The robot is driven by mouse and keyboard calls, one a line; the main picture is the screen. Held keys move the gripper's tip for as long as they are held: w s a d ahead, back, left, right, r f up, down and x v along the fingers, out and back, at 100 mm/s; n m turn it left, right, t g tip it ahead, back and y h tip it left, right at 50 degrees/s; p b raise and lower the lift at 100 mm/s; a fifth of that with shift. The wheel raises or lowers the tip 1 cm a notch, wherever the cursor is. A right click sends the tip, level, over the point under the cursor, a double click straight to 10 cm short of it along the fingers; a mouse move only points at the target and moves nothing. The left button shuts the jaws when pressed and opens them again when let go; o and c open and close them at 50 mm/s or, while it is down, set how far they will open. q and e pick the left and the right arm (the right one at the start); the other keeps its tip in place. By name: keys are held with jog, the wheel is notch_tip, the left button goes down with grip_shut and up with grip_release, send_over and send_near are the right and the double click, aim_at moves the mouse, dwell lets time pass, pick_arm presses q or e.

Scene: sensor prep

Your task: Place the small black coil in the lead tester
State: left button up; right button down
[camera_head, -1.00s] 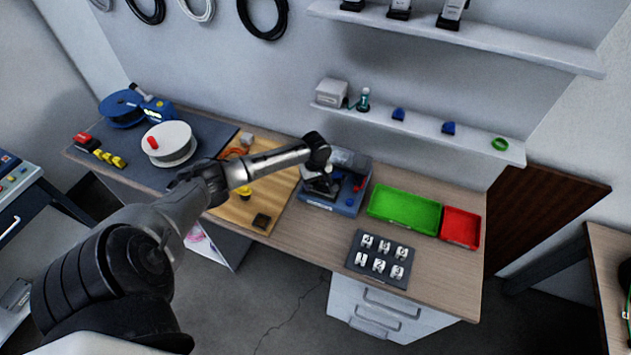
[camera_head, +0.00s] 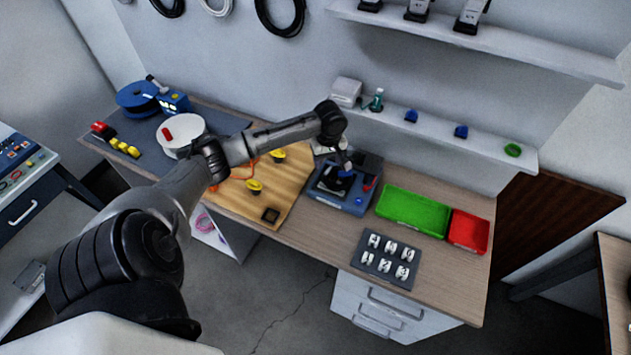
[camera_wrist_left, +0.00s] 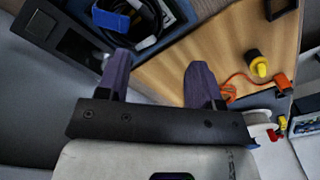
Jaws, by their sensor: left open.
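The lead tester (camera_head: 325,196) is a blue-grey box on the bench. The small black coil (camera_head: 337,180) lies on its top, and in the left wrist view its dark loops (camera_wrist_left: 157,25) show beside a blue part of the tester (camera_wrist_left: 110,18). My left gripper (camera_head: 327,147) is behind and above the tester, partly hidden by my wrist. In the left wrist view its purple fingers (camera_wrist_left: 158,63) are wide apart with nothing between them. The coil is apart from the fingers. My right gripper is not in view.
Right of the tester stand a green tray (camera_head: 412,211) and a red tray (camera_head: 468,231). A dark tray (camera_head: 369,266) of metal parts lies in front. A wooden board (camera_head: 235,201) holds yellow-capped parts and a black block (camera_head: 270,214). A shelf (camera_head: 435,134) hangs behind.

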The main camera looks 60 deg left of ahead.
pick_arm(q)
jog(key=s+d+f+m, duration=0.3)
jog(key=d, duration=0.4)
jog(key=s+d+f+m, duration=0.3)
jog(key=d+f+m, duration=0.1)
jog(key=d, duration=0.3)
jog(key=s+d+f+m, duration=0.3)
jog(key=s+d+f, duration=0.1)
jog(key=d, duration=0.3)
jog(key=shift+d+m+t+h, duration=0.3)
jog(key=shift+d+t, duration=0.1)
jog(key=s+d+r+m+t, duration=0.1)
jog(key=s+d+r+m, duration=0.2)
jog(key=s+d, duration=0.3)
jog(key=s+d+r+m+t, duration=0.1)
jog(key=s+d+r+m, duration=0.2)
jog(key=s, duration=0.4)
jog(key=d+m, duration=0.1)
jog(key=d, duration=0.1)
jog(key=shift+d+t, duration=0.35)
jog(key=shift+t, duration=0.05)
